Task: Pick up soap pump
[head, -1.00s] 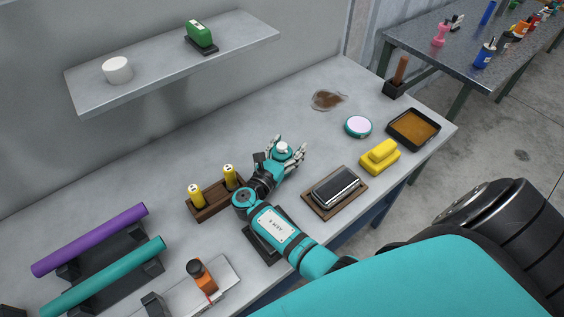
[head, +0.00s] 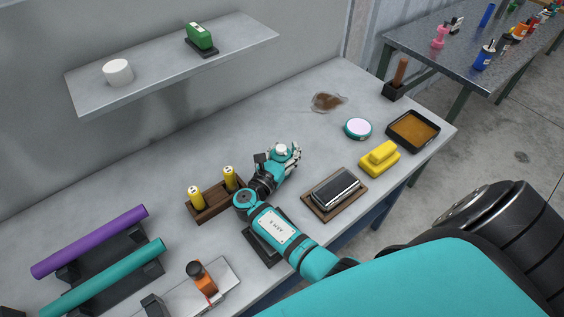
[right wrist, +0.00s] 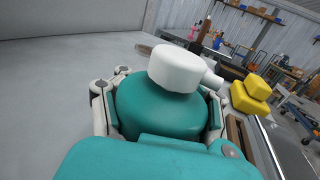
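The soap pump has a rounded teal body and a white top. In the right wrist view the soap pump (right wrist: 158,108) fills the middle, upright or nearly so. In the head view its white top (head: 280,149) shows between the fingers of my right gripper (head: 283,155). The fingers lie close along both sides of the teal body, so the gripper is shut on it. The lower part of the pump is hidden by the gripper. I cannot tell whether its base touches the workbench. My left gripper is not in view.
On the grey workbench (head: 225,240), a wooden rack with yellow bottles (head: 212,208) stands left of my gripper. A dark block on a wooden board (head: 335,190) and a yellow sponge-like block (head: 379,159) lie to the right. A shelf (head: 150,84) hangs above.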

